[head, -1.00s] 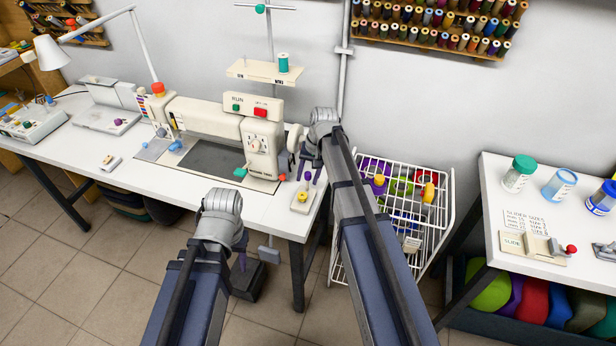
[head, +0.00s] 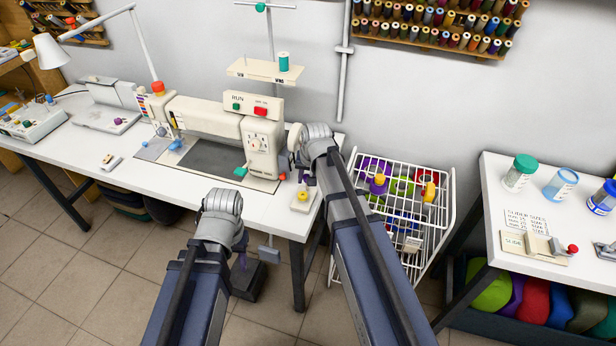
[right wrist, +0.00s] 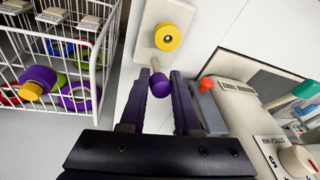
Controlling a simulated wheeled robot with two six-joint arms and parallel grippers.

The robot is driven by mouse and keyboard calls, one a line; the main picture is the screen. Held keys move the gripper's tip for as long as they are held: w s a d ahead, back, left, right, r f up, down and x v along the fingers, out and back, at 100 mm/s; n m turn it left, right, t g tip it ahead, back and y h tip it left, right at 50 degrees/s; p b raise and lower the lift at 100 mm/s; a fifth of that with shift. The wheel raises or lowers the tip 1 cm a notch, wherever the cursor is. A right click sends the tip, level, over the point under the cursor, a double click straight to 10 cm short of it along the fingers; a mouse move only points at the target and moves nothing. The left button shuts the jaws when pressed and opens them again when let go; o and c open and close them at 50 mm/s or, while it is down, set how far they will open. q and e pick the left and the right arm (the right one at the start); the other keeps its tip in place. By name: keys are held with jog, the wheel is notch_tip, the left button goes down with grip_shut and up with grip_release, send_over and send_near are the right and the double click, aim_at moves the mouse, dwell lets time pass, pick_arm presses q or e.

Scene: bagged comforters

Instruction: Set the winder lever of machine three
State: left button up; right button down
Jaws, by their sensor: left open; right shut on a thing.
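The winder is a small beige plate (right wrist: 158,12) with a yellow bobbin (right wrist: 167,37). In the head view the yellow bobbin (head: 303,195) is at the right end of the sewing table. The winder lever is a thin stem with a purple knob (right wrist: 161,86). My right gripper (right wrist: 137,80) has its purple fingers on either side of this knob and is shut on it; the knob shows near the right finger. In the head view my right gripper (head: 308,181) is just above the winder. My left gripper (head: 242,261) is open, low in front of the table, mostly hidden by its wrist.
The sewing machine (head: 205,116) with a RUN panel (head: 252,106) stands left of my right gripper. A white wire cart (head: 447,215) with spools is at the right. Another white table (head: 495,195) holds jars. Tiled floor (head: 75,270) is clear at front left.

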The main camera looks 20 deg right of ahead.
jog(key=shift+s+a+f+t+h+b, duration=0.15)
jog(key=shift+s+t+h+b, duration=0.1)
jog(key=shift+s+t+b, duration=0.1)
jog(key=shift+s+a+f+t+h+b, duration=0.1)
jog(key=shift+s+a+t+h+b, duration=0.05)
jog(key=shift+s+t+h+b, duration=0.15)
jog(key=shift+w+r+t, duration=0.1)
jog(key=shift+t, duration=0.15)
jog(key=c, duration=0.6)
grip_release()
jog(key=shift+c, duration=0.2)
jog(key=shift+r, duration=0.1)
jog(key=p+v, duration=0.7)
jog(key=shift+r, duration=0.3)
